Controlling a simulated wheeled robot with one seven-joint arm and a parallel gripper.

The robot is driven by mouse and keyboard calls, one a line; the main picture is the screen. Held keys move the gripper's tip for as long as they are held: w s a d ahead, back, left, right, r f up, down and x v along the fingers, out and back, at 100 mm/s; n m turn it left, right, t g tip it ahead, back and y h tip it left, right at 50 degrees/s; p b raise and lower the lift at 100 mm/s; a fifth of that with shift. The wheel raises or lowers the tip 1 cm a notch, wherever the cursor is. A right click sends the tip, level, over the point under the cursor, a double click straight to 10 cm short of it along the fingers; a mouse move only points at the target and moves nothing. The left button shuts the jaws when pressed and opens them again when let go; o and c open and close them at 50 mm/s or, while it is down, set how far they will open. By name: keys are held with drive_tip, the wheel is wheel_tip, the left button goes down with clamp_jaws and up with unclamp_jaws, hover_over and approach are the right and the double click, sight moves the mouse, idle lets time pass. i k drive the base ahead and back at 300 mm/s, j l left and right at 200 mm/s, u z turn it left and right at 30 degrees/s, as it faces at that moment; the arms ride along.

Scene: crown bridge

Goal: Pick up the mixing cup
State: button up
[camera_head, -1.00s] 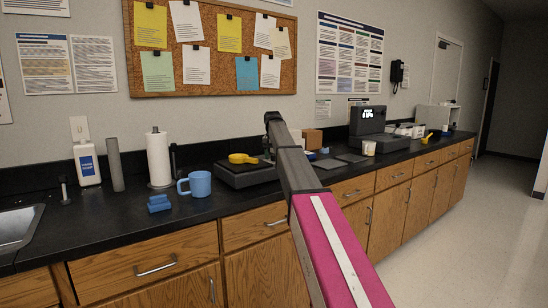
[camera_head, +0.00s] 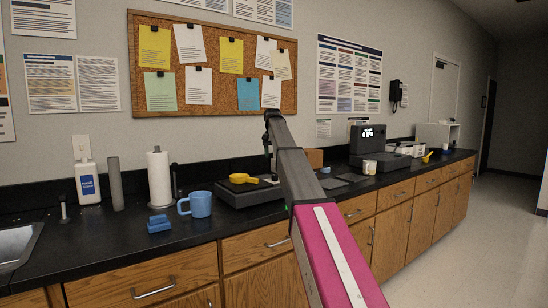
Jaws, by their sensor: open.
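Two cup-like things stand upright on the black counter (camera_head: 110,235), and I cannot tell for sure which is the mixing cup. A small pale cup (camera_head: 369,167) stands to the right of my arm, in front of the dark machine. A blue mug (camera_head: 201,204) with its handle to the left stands nearer, left of my arm. My gripper (camera_head: 268,150) hangs at the far end of my arm, above the counter near the yellow scoop. It is open and apart from both cups. My arm hides much of it, and its fingers are too small to make out.
A yellow scoop (camera_head: 243,179) lies on a dark flat device (camera_head: 250,195). A blue block (camera_head: 158,224), paper towel roll (camera_head: 159,180), grey cylinder (camera_head: 115,183) and white bottle (camera_head: 88,183) stand left. A dark machine (camera_head: 367,141) with a lit display stands right. The floor at right is clear.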

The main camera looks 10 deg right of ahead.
sight(200, 201)
drive_tip(key=k, duration=1)
